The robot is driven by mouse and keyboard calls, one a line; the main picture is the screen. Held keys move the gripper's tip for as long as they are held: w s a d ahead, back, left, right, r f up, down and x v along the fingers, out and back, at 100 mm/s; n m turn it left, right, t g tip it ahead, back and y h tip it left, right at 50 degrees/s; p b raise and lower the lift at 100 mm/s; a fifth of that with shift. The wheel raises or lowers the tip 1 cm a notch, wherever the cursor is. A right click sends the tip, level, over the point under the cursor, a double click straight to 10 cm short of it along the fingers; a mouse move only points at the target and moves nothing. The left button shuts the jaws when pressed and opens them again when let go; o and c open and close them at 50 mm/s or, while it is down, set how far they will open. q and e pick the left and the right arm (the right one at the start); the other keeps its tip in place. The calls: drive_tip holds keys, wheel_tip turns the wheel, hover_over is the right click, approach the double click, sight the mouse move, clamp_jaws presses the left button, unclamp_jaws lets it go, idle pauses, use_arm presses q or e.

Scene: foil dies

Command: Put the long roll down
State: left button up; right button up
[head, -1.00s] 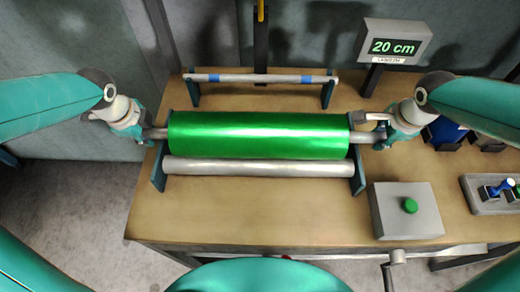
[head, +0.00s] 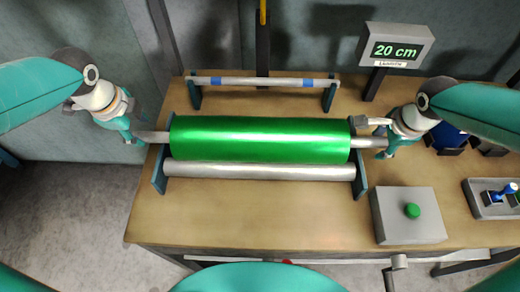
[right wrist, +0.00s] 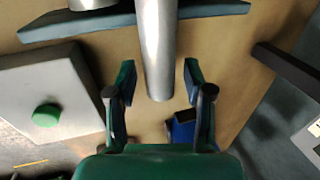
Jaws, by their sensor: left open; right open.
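The long roll is a bright green foil cylinder (head: 260,138) with a grey shaft sticking out at both ends. It lies level across the dark teal side stands, just behind a bare silver roller (head: 260,171). My left gripper (head: 137,134) is open at the left shaft end. In the head view I cannot tell whether it touches the shaft. My right gripper (head: 374,132) is open at the right shaft end. In the right wrist view, the shaft (right wrist: 157,50) lies between its spread fingers (right wrist: 158,78), with a gap on both sides.
A thin bar with blue bands (head: 260,82) sits on a rack behind. A display (head: 396,48) reads 20 cm. The front left tabletop is clear.

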drive_tip(key=shift+r, duration=0.15)
use_arm(q)
drive_tip(key=v, duration=0.5)
drive_tip(key=shift+s+r, duration=0.1)
drive_tip(key=shift+r, duration=0.3)
use_arm(e)
drive_tip(key=v, duration=1.1)
drive_tip(key=shift+r, duration=0.3)
drive_tip(key=shift+s, duration=0.2)
